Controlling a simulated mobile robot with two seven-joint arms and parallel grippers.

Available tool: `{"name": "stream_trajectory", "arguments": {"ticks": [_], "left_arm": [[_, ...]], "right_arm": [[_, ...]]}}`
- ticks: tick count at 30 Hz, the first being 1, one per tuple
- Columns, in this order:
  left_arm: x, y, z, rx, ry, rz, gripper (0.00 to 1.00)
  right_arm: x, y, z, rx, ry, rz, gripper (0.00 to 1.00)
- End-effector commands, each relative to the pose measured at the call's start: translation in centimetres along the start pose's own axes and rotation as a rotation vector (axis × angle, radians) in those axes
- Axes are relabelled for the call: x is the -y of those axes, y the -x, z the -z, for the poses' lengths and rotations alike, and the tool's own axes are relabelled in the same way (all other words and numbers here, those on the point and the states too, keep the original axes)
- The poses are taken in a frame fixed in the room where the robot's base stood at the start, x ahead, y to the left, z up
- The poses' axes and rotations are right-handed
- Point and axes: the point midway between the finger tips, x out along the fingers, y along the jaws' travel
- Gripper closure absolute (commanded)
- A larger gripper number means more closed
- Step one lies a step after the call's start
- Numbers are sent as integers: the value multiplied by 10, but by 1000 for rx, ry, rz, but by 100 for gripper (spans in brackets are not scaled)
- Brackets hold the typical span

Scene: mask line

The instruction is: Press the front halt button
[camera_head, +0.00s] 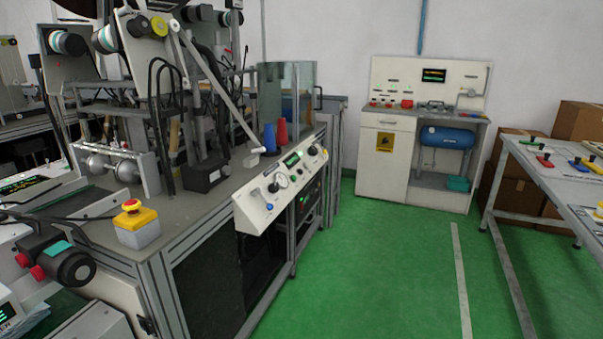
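A red mushroom-shaped button (131,205) sits on a yellow-topped, pale grey box (137,226). The box stands at the near corner of the grey machine bench (205,205), left of centre in the head view. Nothing covers or touches the button. A white slanted control panel (283,188) on the bench's right side has knobs, a gauge, a small green display and a blue button. No label marking a halt button is readable. Neither of my grippers is in view.
Machinery with rollers and black hoses crowds the bench. A white cabinet with a blue tank (446,137) stands at the back. A grey table (560,185) is at right, near cardboard boxes (577,121). Green floor (390,265) is clear between bench and table.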

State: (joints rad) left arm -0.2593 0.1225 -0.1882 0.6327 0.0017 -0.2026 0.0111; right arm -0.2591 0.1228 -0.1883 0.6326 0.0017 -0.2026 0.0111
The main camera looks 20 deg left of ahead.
Motion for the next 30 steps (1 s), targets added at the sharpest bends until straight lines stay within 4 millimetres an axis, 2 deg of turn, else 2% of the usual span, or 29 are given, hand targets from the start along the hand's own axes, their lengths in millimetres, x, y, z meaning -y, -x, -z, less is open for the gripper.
{"name": "stream_trajectory", "arguments": {"ticks": [2, 10, 30], "left_arm": [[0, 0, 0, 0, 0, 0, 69], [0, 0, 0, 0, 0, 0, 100], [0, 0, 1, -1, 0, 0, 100]], "right_arm": [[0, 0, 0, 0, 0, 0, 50], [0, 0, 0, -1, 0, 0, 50], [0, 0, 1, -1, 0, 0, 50]]}}
